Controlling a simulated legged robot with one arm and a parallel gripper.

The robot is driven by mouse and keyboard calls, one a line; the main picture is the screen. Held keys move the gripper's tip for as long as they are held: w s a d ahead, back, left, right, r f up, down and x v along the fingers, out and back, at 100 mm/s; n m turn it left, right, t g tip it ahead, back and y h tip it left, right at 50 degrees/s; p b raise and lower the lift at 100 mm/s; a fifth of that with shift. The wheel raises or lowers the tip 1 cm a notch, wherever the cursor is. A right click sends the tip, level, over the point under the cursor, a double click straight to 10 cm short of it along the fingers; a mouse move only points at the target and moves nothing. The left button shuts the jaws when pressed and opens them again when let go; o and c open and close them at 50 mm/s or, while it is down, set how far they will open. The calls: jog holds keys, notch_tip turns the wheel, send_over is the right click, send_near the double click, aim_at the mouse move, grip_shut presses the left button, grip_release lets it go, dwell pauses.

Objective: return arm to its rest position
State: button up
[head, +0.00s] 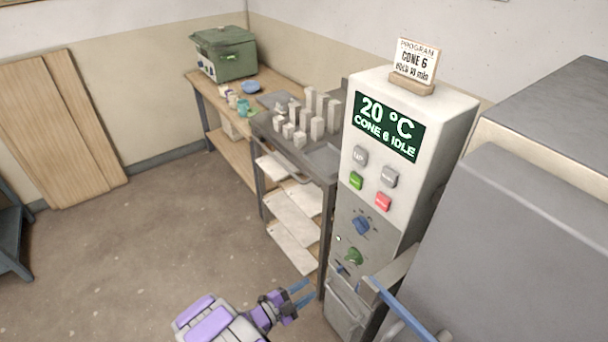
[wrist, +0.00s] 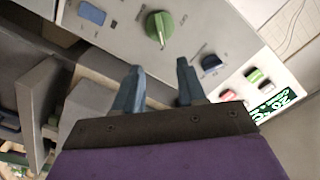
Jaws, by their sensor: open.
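My gripper (head: 302,294) is at the bottom of the head view, its blue fingers apart with nothing between them. It is left of the kiln control box (head: 455,105), low down near the grey box under the panel. In the wrist view the two blue fingers (wrist: 158,88) are spread and point at the panel face. Whether the fingertips touch the panel cannot be told.
The display (head: 388,127) reads 20 °C, CONE 6 IDLE. A grey kiln (head: 540,220) with a blue handle (head: 400,310) fills the right. A shelf rack (head: 330,167) with grey posts stands behind my gripper. The floor (head: 165,225) to the left is clear.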

jog(key=w+a+r+n+g+y, duration=0.1)
jog(key=w+a+r+n+y, duration=0.25)
jog(key=w+a+y, duration=0.3)
jog(key=w+a+r+n+y, duration=0.2)
jog(key=w+a+r+y, duration=0.3)
jog(key=w+a, duration=0.15)
jog(key=s+a+r+n+g+y, duration=0.1)
jog(key=s+r+n+y, duration=0.25)
jog(key=r, duration=0.55)
jog(key=s+r+n+g+y, duration=0.2)
jog(key=r+n+y, duration=0.15)
jog(key=r, duration=0.45)
jog(key=s+d+r+n+g+h, duration=0.1)
jog(key=s+d+r+n+g, duration=0.1)
jog(key=s+d, duration=0.7)
jog(key=s+d+r+n+g+h, duration=0.1)
jog(key=s+d+r+n+g, duration=0.2)
jog(key=s+d, duration=0.7)
jog(key=s+d+r+n+g+h, duration=0.2)
jog(key=s+d+r, duration=0.3)
jog(key=s, duration=1.5)
jog(key=d+g, duration=0.1)
jog(key=d, duration=0.3)
jog(key=shift+d, duration=0.15)
